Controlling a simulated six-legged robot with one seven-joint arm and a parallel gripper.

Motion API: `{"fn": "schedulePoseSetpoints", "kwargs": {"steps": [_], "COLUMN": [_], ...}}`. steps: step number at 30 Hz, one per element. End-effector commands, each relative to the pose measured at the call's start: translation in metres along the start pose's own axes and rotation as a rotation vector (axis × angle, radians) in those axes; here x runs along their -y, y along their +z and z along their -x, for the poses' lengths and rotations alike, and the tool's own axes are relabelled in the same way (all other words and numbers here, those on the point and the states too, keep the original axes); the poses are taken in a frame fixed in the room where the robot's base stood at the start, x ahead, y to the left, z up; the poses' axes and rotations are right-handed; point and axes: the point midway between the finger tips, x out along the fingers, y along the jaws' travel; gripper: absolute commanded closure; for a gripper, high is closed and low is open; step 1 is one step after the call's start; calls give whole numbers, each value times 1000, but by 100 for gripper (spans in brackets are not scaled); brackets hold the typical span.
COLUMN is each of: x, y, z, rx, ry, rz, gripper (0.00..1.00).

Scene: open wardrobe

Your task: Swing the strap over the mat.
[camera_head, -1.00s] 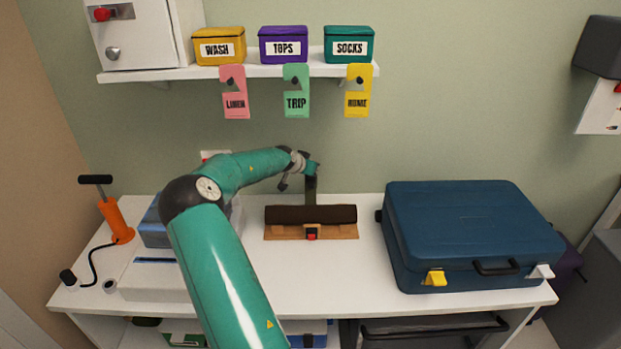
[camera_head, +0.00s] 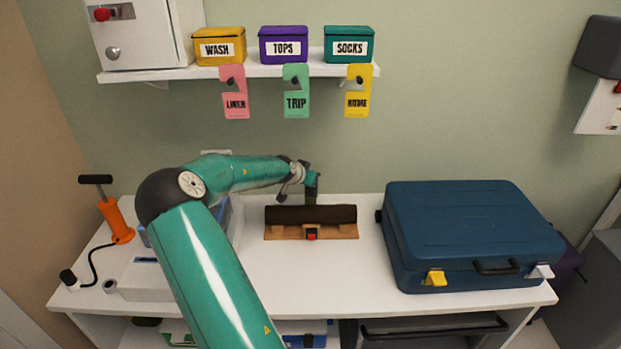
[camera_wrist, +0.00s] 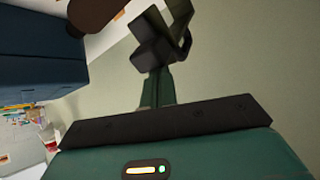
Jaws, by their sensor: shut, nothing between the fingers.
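The mat (camera_head: 290,215) is a dark brown roll lying on a wooden cradle (camera_head: 275,234) with a red buckle (camera_head: 312,234) at its front. The strap (camera_head: 311,198) is a dark upright band behind the middle of the mat, its upper part hidden by my gripper. My gripper (camera_head: 312,180) is shut and empty at the strap's upper part; I cannot tell whether they touch. In the wrist view the dark fingers (camera_wrist: 168,42) point up past the brown mat end (camera_wrist: 92,14); the strap cannot be made out there.
A blue suitcase (camera_head: 470,225) stands to the right on the white table (camera_head: 345,285). An orange pump (camera_head: 117,222) stands at the left. Door hangers (camera_head: 296,95) and labelled boxes (camera_head: 284,46) are above, by the shelf (camera_head: 160,73). Table between mat and suitcase is clear.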

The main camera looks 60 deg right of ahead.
Motion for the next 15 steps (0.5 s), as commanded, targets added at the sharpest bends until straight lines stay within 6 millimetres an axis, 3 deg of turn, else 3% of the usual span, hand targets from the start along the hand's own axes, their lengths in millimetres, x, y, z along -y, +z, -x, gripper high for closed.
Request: {"fn": "schedulePoseSetpoints", "kwargs": {"steps": [15], "x": [-2], "y": [-3], "z": [6], "rx": [-1], "ry": [0], "rz": [0], "gripper": [100]}}
